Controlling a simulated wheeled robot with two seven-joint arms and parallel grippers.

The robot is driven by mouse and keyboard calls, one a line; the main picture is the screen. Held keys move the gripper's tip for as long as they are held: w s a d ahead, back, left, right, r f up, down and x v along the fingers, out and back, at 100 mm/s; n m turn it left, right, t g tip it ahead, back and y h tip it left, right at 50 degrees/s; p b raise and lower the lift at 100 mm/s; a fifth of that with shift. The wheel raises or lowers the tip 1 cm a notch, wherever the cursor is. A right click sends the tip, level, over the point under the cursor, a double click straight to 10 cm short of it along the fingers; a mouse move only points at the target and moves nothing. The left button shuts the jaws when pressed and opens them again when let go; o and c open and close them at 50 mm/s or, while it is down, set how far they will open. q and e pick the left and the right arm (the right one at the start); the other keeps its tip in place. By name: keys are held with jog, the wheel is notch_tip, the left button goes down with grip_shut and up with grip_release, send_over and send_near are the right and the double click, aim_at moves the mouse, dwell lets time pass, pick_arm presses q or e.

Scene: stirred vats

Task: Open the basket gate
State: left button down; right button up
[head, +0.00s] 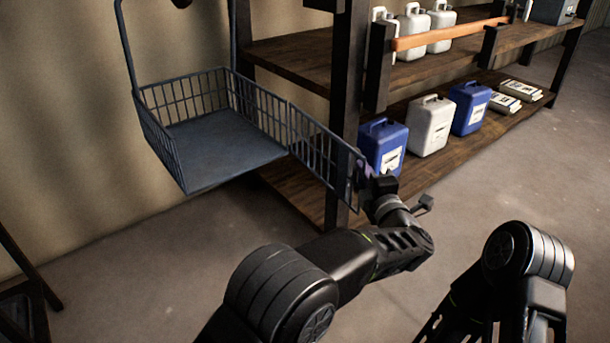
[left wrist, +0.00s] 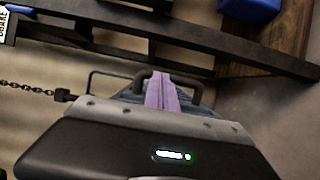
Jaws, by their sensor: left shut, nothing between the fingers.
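The grey wire basket (head: 215,150) hangs at the left of the head view, with its floor empty. Its barred gate (head: 318,150) stands swung out from the basket's right corner, roughly in line with the back right wall. The front right side of the basket is open. My left gripper (head: 361,172) is at the gate's free end. In the left wrist view its purple fingers (left wrist: 161,92) are shut together, beside a dark loop handle (left wrist: 194,88); I cannot tell whether they touch it. My right gripper is out of view.
A wooden shelf rack (head: 420,65) stands close behind the gate. It holds blue jugs (head: 383,146), white jugs (head: 430,125) and packets (head: 520,90). A dark post (head: 348,80) rises near the gate. A chain (left wrist: 25,87) shows in the left wrist view. The floor at right is clear.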

pick_arm(q)
jog(key=v, duration=0.7)
jog(key=shift+p, duration=0.4)
jog(key=shift+f, duration=0.1)
